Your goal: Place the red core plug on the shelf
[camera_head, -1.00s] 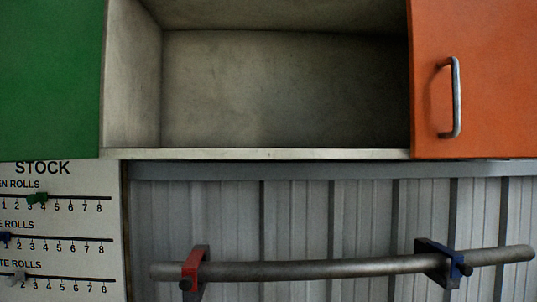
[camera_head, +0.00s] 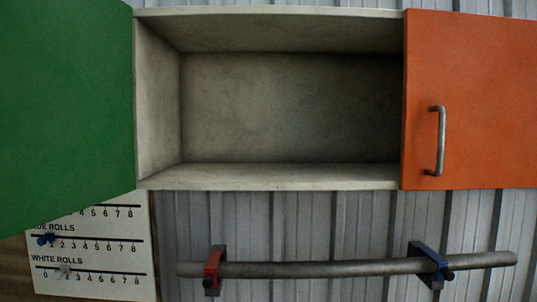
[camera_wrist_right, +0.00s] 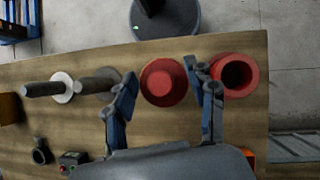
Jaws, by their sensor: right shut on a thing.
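The shelf (camera_head: 270,178) is the pale bottom board of an open, empty wall cabinet in the head view. In the right wrist view, a round red core plug (camera_wrist_right: 163,82) is between the two fingers of my right gripper (camera_wrist_right: 161,84), which is shut on it. A second red piece, a hollow ring-like one (camera_wrist_right: 236,75), shows just right of the right finger; whether it touches the finger I cannot tell. My left gripper is in neither view.
A green door (camera_head: 65,110) stands left of the opening and an orange door (camera_head: 470,100) with a metal handle right of it. A grey bar (camera_head: 320,269) runs below. In the wrist view, a wooden table (camera_wrist_right: 50,110) carries dark rods and small items.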

